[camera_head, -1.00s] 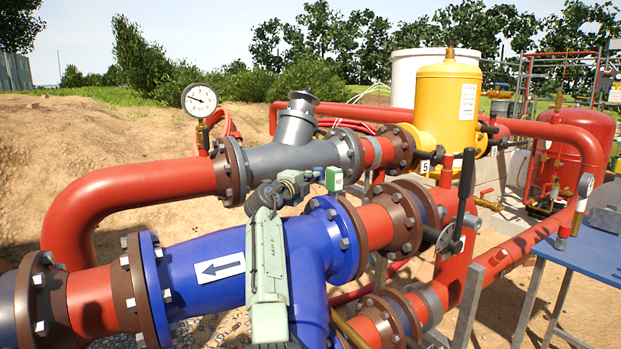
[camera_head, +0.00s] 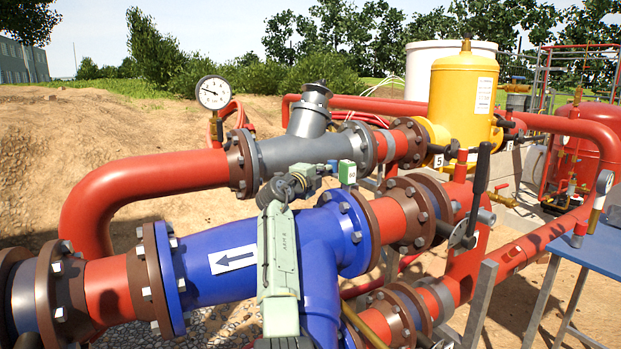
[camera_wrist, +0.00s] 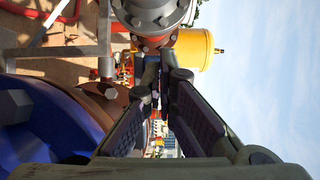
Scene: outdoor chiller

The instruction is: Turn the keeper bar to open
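A black lever handle (camera_head: 480,180) stands nearly upright on a red valve body right of the blue pipework. I cannot tell for certain whether it is the keeper bar; no other bar is clearly identifiable. My gripper (camera_wrist: 160,75) fills the lower middle of the wrist view. Its two dark fingers are apart, with their ribbed pads visible and a narrow gap of background between them. I see nothing held. In the head view, my pale green arm rises in front of the blue pipe, and its end overlaps the pipework left of the lever.
The blue pipe (camera_head: 215,265) with bolted flanges runs close to my arm. A grey pipe section (camera_head: 290,150), a pressure gauge (camera_head: 213,92) and a yellow vessel (camera_head: 463,95) stand behind. A blue table (camera_head: 600,250) is at the right. Sandy ground is open at the left.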

